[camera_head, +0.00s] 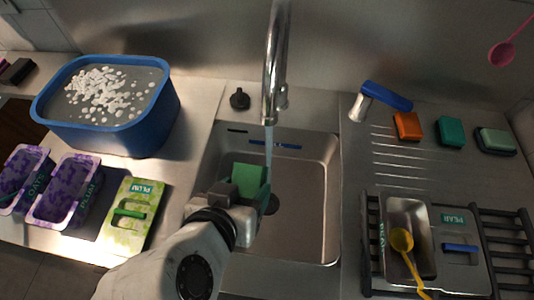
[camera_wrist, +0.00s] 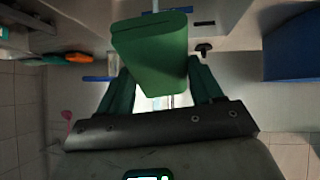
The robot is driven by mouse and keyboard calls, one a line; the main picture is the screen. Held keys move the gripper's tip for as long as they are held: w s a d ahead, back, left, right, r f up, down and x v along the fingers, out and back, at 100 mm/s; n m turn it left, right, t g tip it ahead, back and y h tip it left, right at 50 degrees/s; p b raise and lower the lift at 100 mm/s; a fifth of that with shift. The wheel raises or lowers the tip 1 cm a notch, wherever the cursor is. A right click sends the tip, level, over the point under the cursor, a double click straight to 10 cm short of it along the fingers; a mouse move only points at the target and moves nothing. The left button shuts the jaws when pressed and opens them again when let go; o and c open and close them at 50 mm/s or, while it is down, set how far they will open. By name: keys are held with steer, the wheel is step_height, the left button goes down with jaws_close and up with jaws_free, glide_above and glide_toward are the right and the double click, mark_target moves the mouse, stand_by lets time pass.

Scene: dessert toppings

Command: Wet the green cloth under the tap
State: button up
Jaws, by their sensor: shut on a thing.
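The green cloth (camera_head: 247,177) looks like a folded block and is held over the sink basin (camera_head: 312,215). My gripper (camera_head: 250,190) is shut on it. In the wrist view the cloth (camera_wrist: 150,52) stands out beyond the two green fingers of my gripper (camera_wrist: 160,85). The chrome tap (camera_head: 270,65) is running, with a thin stream of water (camera_head: 268,145) falling at the cloth's right edge in the head view. I cannot tell whether the water lands on the cloth.
A blue tub (camera_head: 140,135) with white pieces stands left of the sink. Orange (camera_head: 407,125) and teal (camera_head: 451,131) blocks lie behind right. A metal tray (camera_head: 405,215) with a yellow spoon (camera_head: 402,240) is front right.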

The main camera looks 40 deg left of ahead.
steer(key=p+v, duration=0.4)
steer(key=v, duration=0.2)
steer(key=shift+s+a, duration=0.25)
stand_by(1.4)
